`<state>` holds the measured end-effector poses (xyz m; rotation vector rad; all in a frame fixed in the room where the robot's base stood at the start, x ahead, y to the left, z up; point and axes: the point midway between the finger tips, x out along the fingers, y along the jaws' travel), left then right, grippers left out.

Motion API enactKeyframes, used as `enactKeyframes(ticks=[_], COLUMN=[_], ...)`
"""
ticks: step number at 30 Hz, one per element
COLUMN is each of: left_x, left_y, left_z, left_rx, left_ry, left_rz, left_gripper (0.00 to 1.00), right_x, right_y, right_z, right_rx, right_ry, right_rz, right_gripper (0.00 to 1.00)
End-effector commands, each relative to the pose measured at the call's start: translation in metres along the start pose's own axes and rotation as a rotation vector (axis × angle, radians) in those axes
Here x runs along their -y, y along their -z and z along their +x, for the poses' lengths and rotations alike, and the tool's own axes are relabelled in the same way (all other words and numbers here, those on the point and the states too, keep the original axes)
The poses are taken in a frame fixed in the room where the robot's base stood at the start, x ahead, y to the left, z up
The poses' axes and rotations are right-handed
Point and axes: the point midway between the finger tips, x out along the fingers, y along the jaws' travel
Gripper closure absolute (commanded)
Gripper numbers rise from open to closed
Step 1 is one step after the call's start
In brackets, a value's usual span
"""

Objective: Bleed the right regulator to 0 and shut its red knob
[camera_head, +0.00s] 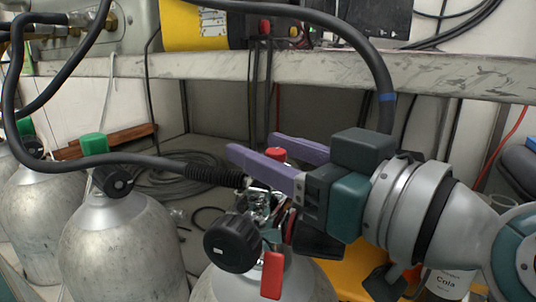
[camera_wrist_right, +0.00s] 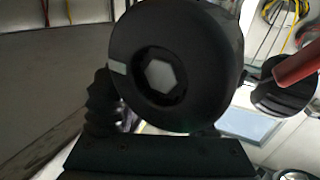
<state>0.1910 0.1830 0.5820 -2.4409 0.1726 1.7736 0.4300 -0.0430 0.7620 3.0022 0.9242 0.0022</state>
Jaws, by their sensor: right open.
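My right gripper (camera_head: 253,145) comes in from the right with its two purple fingers apart. It is above the metal regulator (camera_head: 262,203) on top of a grey cylinder (camera_head: 235,285). A red knob (camera_head: 276,153) shows between the fingers; I cannot tell whether they touch it. A large black round knob (camera_head: 232,243) faces forward below the gripper, and a red tag-like part (camera_head: 272,275) hangs beside it. The right wrist view shows a large black round part with a grey hexagonal centre (camera_wrist_right: 160,75) close up. No gauge reading is legible. My left gripper is not in view.
More grey cylinders stand at left, one with a green knob (camera_head: 94,144). A thick black hose (camera_head: 130,160) loops from the left to the regulator. A worn white shelf (camera_head: 450,78) runs across behind my gripper.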

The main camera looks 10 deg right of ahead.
Motion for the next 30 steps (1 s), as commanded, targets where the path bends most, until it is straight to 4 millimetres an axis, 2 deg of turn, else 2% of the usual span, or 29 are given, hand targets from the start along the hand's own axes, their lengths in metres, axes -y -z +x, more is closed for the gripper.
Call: enactKeyframes(ticks=[6, 12, 30], left_x=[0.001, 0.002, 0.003], left_y=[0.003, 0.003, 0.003], left_z=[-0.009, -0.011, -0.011], left_rx=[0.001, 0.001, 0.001], left_ry=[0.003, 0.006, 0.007], left_rz=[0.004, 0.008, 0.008], left_gripper=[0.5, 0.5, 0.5], right_x=[0.0, 0.0, 0.0], right_y=[0.0, -0.001, 0.0], right_z=[-0.047, -0.071, -0.075], right_rx=[0.006, 0.004, 0.0], right_ry=[0.002, 0.001, 0.001], right_rz=[-0.003, 0.0, 0.001], right_gripper=[0.44, 0.44, 0.44])
